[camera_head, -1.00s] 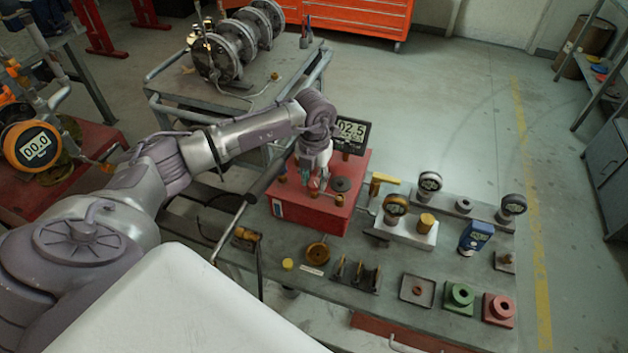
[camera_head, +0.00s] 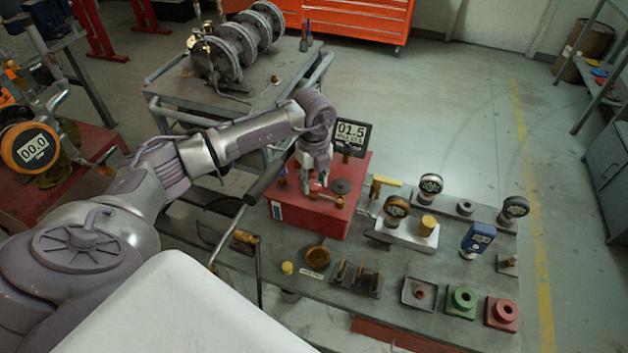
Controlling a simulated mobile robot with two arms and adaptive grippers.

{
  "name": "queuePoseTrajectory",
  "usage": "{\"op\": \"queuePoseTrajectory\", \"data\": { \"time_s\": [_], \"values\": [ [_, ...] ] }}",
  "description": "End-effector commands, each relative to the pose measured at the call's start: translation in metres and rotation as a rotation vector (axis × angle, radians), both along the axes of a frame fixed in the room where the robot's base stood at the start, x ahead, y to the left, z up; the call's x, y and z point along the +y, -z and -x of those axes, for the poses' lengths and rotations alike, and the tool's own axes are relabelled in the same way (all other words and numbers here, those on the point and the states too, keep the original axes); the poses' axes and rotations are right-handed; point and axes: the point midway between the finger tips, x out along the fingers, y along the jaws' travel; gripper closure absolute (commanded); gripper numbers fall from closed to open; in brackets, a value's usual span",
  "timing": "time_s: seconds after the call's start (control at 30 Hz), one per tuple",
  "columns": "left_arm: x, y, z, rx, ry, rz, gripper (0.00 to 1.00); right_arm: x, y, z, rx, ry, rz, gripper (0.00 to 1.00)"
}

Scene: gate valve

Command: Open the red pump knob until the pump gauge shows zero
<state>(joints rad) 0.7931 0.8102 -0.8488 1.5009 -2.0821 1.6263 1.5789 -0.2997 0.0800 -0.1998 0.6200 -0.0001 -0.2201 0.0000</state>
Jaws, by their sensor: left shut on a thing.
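The red pump (camera_head: 298,214) is a red box on the left end of the workbench. Its black pump gauge (camera_head: 351,135) stands behind it and reads 01.5. My left gripper (camera_head: 313,184) reaches down over the pump's top and is shut on the red pump knob (camera_head: 316,187). The fingers partly hide the knob, so its turn angle cannot be told. My right gripper is not in view.
A dark round cap (camera_head: 341,186) and brass fittings sit close to the gripper on the pump. The workbench (camera_head: 376,297) holds several gauges, a blue meter (camera_head: 478,238), and green (camera_head: 461,301) and red (camera_head: 502,313) blocks. A cart with flanged pipe (camera_head: 235,50) stands behind.

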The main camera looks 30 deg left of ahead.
Motion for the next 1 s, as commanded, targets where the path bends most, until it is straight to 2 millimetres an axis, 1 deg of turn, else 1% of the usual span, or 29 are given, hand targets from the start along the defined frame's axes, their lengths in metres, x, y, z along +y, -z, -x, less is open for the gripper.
{"op": "queuePoseTrajectory", "data": {
  "time_s": [0.2, 0.4, 0.97, 1.0],
  "values": [
    [-0.0001, -0.0004, -0.0004, -0.001, -0.123, 0.000, 0.97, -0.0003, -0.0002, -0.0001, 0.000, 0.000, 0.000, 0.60],
    [0.0000, -0.0003, -0.0003, -0.001, -0.187, 0.000, 0.97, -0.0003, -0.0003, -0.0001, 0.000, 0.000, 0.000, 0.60],
    [0.0002, -0.0003, -0.0003, -0.001, -0.212, 0.000, 0.97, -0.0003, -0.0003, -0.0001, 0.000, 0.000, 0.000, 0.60],
    [0.0002, -0.0003, -0.0003, -0.001, -0.212, 0.000, 0.55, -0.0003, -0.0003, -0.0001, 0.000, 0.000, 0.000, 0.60]
  ]
}}
